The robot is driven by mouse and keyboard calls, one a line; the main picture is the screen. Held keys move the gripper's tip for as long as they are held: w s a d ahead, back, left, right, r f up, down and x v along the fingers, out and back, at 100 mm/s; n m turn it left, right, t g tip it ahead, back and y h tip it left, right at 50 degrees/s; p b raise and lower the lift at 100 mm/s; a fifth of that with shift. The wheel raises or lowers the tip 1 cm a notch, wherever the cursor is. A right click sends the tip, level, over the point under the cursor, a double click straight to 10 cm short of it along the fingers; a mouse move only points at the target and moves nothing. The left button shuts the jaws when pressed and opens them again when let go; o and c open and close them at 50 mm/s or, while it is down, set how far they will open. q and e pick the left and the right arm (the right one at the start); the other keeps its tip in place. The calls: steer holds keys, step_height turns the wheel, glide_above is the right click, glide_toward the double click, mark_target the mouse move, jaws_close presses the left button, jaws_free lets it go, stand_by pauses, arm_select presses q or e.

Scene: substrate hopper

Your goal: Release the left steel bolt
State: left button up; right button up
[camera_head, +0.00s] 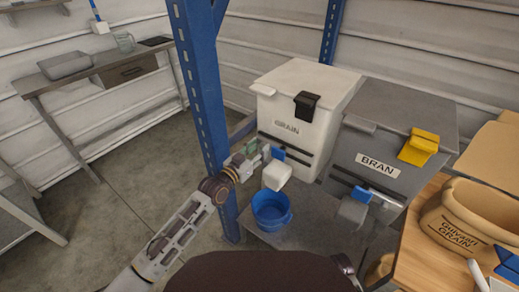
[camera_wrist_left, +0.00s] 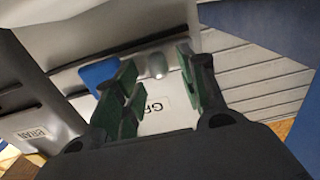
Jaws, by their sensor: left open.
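The white GRAIN hopper (camera_head: 278,107) stands against the wall, with a blue slide handle (camera_head: 277,154) and a white spout (camera_head: 276,177) low on its front. My left gripper (camera_head: 257,151) is at the hopper's lower left, beside the blue handle. In the left wrist view its green-padded fingers (camera_wrist_left: 157,68) are open. A rounded grey knob, apparently the left steel bolt (camera_wrist_left: 157,65), shows between the fingertips; contact cannot be told. In the head view the bolt is hidden by the gripper. My right gripper is not in view.
A grey BRAN hopper (camera_head: 383,144) stands to the right. A blue bucket (camera_head: 271,211) sits on the grey stand (camera_head: 312,218) below the GRAIN spout. A blue post (camera_head: 203,95) rises close by the left arm. A grain sack (camera_head: 466,218) is on the wooden table at right.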

arm_select(q)
steer(key=shift+w+d, duration=0.35)
steer(key=shift+w, duration=0.1)
jaws_close()
